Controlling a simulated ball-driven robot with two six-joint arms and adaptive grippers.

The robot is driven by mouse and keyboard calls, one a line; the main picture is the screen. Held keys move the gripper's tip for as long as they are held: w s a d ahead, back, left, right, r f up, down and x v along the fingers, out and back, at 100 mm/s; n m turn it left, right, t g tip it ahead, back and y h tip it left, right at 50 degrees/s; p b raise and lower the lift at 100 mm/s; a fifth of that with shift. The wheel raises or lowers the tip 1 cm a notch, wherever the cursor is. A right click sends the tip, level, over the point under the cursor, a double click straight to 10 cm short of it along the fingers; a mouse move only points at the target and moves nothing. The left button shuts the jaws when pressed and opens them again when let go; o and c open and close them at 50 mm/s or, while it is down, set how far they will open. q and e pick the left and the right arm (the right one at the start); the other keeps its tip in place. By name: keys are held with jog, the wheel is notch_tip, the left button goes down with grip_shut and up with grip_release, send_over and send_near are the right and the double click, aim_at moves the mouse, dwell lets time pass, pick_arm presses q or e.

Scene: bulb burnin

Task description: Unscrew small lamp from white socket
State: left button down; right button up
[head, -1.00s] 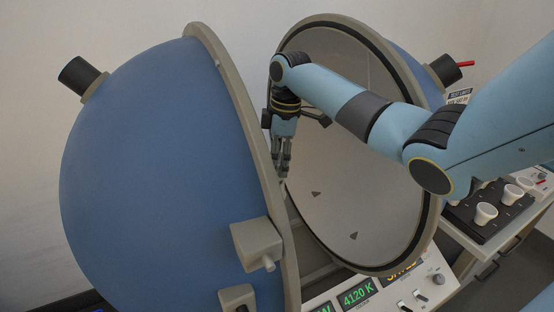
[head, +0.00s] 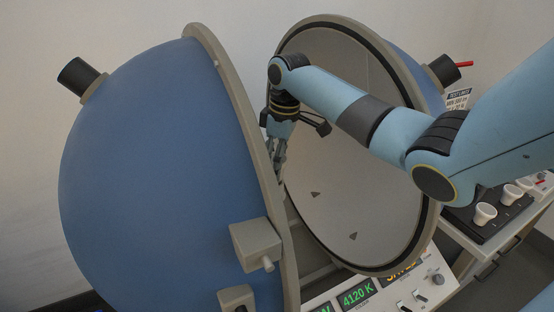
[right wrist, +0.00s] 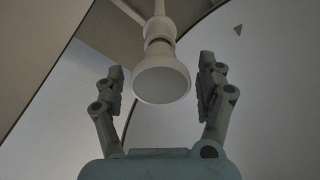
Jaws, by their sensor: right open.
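In the right wrist view, the small lamp (right wrist: 160,82) is a white reflector type with its wide face towards the camera. Its narrow end meets the white socket (right wrist: 159,28) on a pale post. My right gripper (right wrist: 161,76) is open, with one finger on each side of the lamp and a visible gap on both sides. In the head view, my right gripper (head: 277,158) points down between the two sphere halves, partly behind the left half's rim. The lamp and socket are hidden there. My left gripper is not in view.
The blue sphere half (head: 160,170) stands close at left, and the opened half (head: 345,190) with its pale inner face is behind my arm. A control panel (head: 360,296) reading 4120 K lies below. A black tray (head: 466,222) with white lamps is at right.

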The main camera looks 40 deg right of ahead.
jog(key=m, duration=0.5)
jog(key=shift+a+m+h, duration=0.15)
jog(key=shift+m+h, duration=0.15)
jog(key=m, duration=0.3)
jog(key=shift+m, duration=0.3)
jog(key=m, duration=0.3)
jog(key=shift+a+m+h, duration=0.1)
jog(key=shift+m+h, duration=0.3)
jog(key=m, duration=0.5)
jog(key=shift+g, duration=0.3)
